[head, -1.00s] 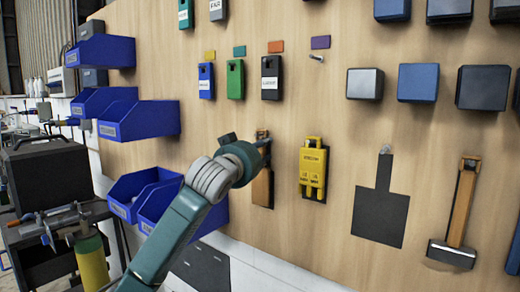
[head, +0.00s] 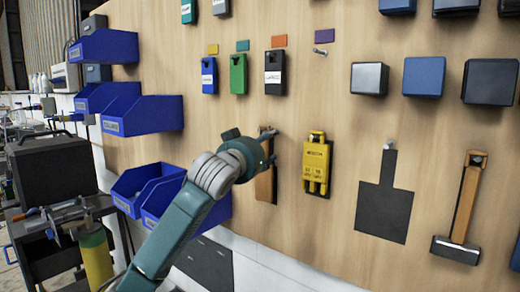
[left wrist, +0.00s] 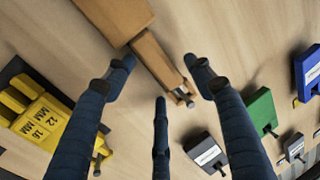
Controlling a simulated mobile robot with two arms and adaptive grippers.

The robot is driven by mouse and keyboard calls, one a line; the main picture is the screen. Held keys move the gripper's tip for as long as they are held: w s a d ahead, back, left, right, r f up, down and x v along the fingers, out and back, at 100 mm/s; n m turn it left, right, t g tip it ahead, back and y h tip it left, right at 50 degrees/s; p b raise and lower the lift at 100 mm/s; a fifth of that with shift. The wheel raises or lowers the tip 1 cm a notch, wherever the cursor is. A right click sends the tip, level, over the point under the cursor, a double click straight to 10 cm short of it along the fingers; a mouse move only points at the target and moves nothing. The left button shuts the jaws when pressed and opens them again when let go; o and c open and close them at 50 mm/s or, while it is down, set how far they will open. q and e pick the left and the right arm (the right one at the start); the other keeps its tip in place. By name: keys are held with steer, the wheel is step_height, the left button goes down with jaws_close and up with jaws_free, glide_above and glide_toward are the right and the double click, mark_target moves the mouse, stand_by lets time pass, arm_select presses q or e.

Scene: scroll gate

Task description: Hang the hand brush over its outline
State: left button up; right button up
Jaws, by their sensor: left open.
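A wooden tool that looks like the hand brush (head: 265,184) hangs from a peg on the board, partly hidden by my left gripper in the head view. The left wrist view shows its narrow handle (left wrist: 158,60) and its wider wooden part (left wrist: 113,18), cut off by the frame. A black brush-like outline (head: 384,208) with a peg at its top is bare, right of the yellow tool. My left gripper (head: 262,146) is open at the handle. In the left wrist view its dark fingers (left wrist: 160,74) are spread around the handle's peg end, with no clear grip.
A yellow tool (head: 316,165) hangs just right of the brush. A wooden-handled hammer (head: 461,205) hangs right of the outline. Blue bins (head: 140,117) jut out at left. Small labelled tools (head: 238,74) and dark boxes (head: 424,77) are above. The board between yellow tool and outline is clear.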

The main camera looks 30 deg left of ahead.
arm_select(q)
steer(key=s+d, duration=0.2)
steer(key=s, duration=0.9)
steer(key=s+d+f+m+g+h, duration=0.1)
steer(key=s+d+f+g, duration=0.15)
steer(key=f, duration=0.95)
steer(key=s+d+f+m+g, duration=0.15)
steer(key=d+f, duration=0.25)
steer(key=f, duration=0.7)
steer(key=s+d+f+g+h, duration=0.1)
steer(key=s+d+f+g, duration=0.2)
steer(key=f, duration=0.9)
steer(key=s+d+f+g+h, duration=0.1)
steer(key=s+d+f+g, duration=0.3)
steer(key=s+f, duration=0.75)
steer(key=s+d+f+g+h, duration=0.1)
steer(key=s+d+f+g, duration=0.2)
steer(key=s+d+f, duration=0.6)
steer(key=s+a+f+m+g, duration=0.1)
steer(key=s+f, duration=0.2)
steer(key=f, duration=1)
steer(key=s+a+f, duration=0.2)
steer(key=s+f, duration=0.2)
steer(key=f, duration=1)
steer(key=s+a+f+g, duration=0.1)
steer(key=s+a+f, duration=0.2)
steer(key=s+f, duration=1.3)
steer(key=shift+s+f+g+y, duration=0.25)
steer(key=shift+s+g+y, duration=0.05)
steer(key=shift+s, duration=0.25)
